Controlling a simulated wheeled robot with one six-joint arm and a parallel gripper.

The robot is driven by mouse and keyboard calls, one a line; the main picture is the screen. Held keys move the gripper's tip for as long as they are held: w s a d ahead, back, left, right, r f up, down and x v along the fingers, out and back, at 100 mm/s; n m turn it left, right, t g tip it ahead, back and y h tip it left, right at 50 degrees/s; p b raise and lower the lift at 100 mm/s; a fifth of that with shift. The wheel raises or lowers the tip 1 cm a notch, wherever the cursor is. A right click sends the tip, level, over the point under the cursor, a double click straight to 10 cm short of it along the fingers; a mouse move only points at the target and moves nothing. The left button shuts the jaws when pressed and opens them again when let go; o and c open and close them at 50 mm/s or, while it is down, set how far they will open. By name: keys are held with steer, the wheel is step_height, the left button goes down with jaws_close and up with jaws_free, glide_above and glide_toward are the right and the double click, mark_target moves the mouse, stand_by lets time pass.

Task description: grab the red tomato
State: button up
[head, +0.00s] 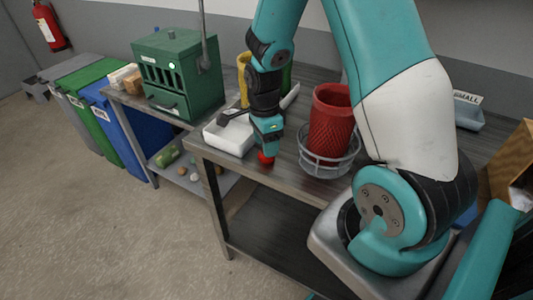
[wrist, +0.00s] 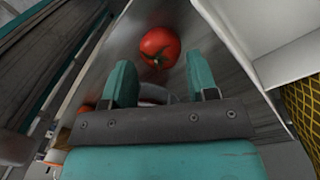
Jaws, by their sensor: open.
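The red tomato (wrist: 160,47) lies on the metal table top, just ahead of my fingers in the wrist view. In the head view the tomato (head: 265,159) shows as a red patch right below my gripper, partly hidden by it. My gripper (wrist: 160,82) points down over the table near its front edge. Its two teal fingers are apart, with nothing between them. In the wrist view the tomato sits beyond the fingertips, roughly centred between them. In the head view my gripper (head: 267,148) is just above the tomato; I cannot tell whether they touch.
A white tray (head: 222,141) stands close on the left of my gripper. A red mesh cup (head: 331,118) in a wire basket (head: 327,167) stands on the right. A green box (head: 182,75) is on the neighbouring bench. The table's front edge (head: 232,168) is near.

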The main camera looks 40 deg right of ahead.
steer(key=shift+s+a+f, duration=0.1)
steer(key=shift+f, duration=1.65)
steer(key=c, duration=0.6)
steer(key=shift+o, duration=0.2)
